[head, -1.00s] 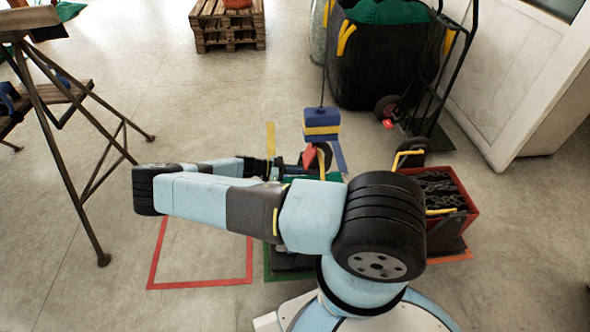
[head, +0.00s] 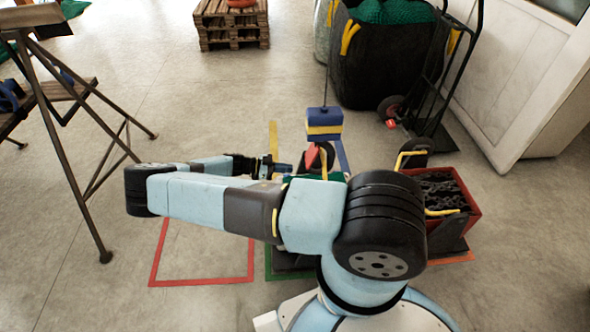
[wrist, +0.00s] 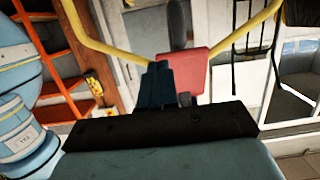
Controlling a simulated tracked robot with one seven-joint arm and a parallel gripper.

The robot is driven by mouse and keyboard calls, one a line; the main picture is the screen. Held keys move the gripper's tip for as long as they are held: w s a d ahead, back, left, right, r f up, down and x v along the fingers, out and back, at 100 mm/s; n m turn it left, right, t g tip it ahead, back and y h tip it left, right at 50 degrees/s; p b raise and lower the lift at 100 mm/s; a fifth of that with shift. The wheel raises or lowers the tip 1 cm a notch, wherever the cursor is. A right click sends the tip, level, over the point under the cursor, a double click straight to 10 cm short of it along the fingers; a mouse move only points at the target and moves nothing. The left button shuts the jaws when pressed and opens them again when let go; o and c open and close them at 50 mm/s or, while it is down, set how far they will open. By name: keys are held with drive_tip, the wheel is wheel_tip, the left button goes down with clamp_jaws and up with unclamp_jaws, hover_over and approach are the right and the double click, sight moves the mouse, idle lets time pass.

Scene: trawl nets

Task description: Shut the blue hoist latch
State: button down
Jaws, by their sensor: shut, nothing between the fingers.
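The blue hoist block (head: 324,117) with a yellow band hangs from a thin cable beyond my arm in the head view. Its red latch piece (head: 313,156) shows just below it, beside a dark hook partly hidden behind it. My gripper (head: 284,168) is just left of and slightly below the red piece. In the wrist view the shut, empty fingers (wrist: 158,84) point at the red latch piece (wrist: 185,76) and overlap its left edge. I cannot tell whether they touch it or whether the latch is closed.
A yellow bail (wrist: 112,45) slants past both sides of the fingers in the wrist view. A green crate (head: 333,177) sits under the hoist, partly hidden by my arm. A red crate (head: 471,193) of dark chain stands right. Open floor with a red outline (head: 155,255) lies left.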

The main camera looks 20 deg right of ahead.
drive_tip(key=w+a+f, duration=0.1)
drive_tip(key=w+a, duration=0.1)
drive_tip(key=a, duration=0.6)
drive_tip(key=shift+w+f, duration=0.25)
drive_tip(key=shift+f, duration=0.05)
drive_tip(key=s+d+r+n+t+y, duration=0.1)
drive_tip(key=s+r+n+y, duration=0.2)
drive_tip(key=r, duration=1.1)
drive_tip(key=s+r+n+y, duration=0.1)
drive_tip(key=r+n+y, duration=0.4)
drive_tip(key=r, duration=0.9)
drive_tip(key=s+d+r+n+t+y, duration=0.15)
drive_tip(key=r+y, duration=0.35)
drive_tip(key=r, duration=0.9)
drive_tip(key=s+d+r+n+t+y, duration=0.2)
drive_tip(key=s+r+n+t, duration=0.3)
drive_tip(key=s+r, duration=0.9)
drive_tip(key=s+r+n+t, duration=0.1)
drive_tip(key=s+r+n, duration=0.2)
drive_tip(key=s, duration=0.3)
drive_tip(key=s+r+n+t, duration=0.2)
drive_tip(key=s+r+n, duration=0.1)
drive_tip(key=s, duration=0.4)
drive_tip(key=shift+s+n, duration=0.2)
drive_tip(key=shift+n, duration=0.35)
